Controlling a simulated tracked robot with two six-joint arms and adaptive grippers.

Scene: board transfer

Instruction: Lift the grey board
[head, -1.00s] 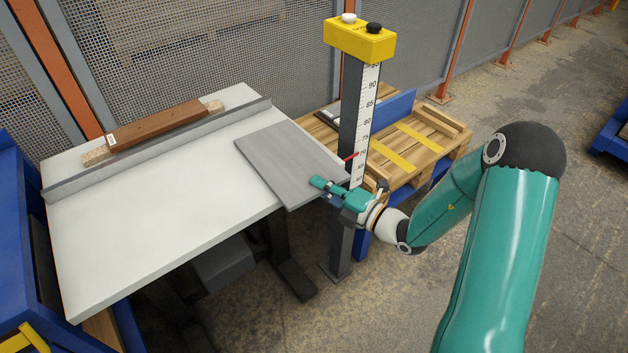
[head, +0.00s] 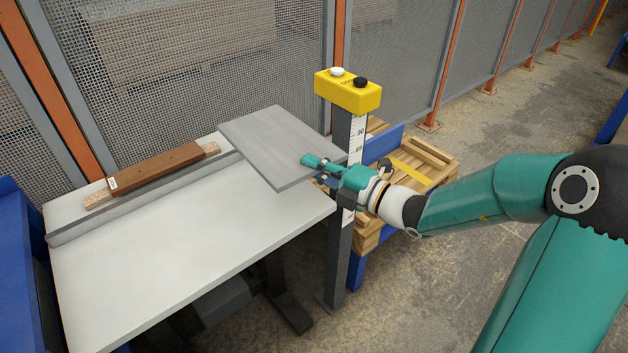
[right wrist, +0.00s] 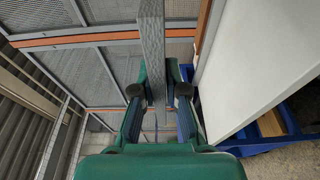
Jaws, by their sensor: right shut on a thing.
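The grey board (head: 275,142) is held up above the right part of the white table (head: 190,215), roughly flat. My right gripper (head: 318,166) is shut on the board's right edge, with one finger on top and the other side partly hidden beneath it. In the right wrist view the board (right wrist: 151,45) shows edge-on between the two fingers of the gripper (right wrist: 158,92). My left gripper is in neither view.
A grey fence rail (head: 140,200) runs along the table's back, with a brown plank (head: 155,167) behind it. A scale post with a yellow box (head: 347,92) stands close to the board and gripper. A wooden pallet (head: 425,165) lies behind the post. Mesh fencing (head: 250,60) closes the back.

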